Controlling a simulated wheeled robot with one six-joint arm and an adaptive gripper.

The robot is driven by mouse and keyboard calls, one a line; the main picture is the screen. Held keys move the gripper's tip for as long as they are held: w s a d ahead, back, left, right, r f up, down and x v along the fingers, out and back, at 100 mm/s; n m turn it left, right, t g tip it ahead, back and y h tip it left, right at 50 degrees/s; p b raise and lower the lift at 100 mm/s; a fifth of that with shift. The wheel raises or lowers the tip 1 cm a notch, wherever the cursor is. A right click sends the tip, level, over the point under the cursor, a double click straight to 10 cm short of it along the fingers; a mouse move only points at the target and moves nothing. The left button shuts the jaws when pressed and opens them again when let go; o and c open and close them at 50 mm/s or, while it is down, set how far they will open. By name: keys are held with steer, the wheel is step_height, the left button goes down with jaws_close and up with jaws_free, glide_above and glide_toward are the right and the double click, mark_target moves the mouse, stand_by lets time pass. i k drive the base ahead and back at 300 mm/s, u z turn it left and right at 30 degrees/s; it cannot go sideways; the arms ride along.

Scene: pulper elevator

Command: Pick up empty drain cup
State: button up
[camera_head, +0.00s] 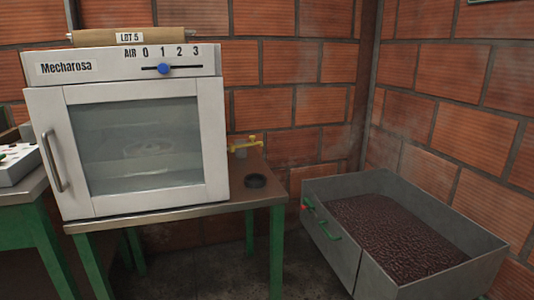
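A small, dark, round, shallow cup (256,181) sits on the brown tabletop (240,189), to the right of the white oven-like cabinet and near the table's right edge. It is the cup-like thing I can make out; its inside is too small and dark to tell whether it holds anything. A yellow tap-like fitting (244,144) stands behind it, toward the brick wall. The cup is apart from the cabinet. My gripper is not in view.
The white Mecharosa cabinet (212,140) has its glass door shut and a blue slider (163,69) on top. A rolled brown item (130,37) marked LOT 5 lies above. A grey bin (343,258) of dark red beans stands at right. Floor shows between table and bin.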

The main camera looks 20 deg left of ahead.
mark_target(239, 152)
steer(key=u, duration=0.9)
steer(key=i, duration=1.65)
steer(key=z, duration=0.85)
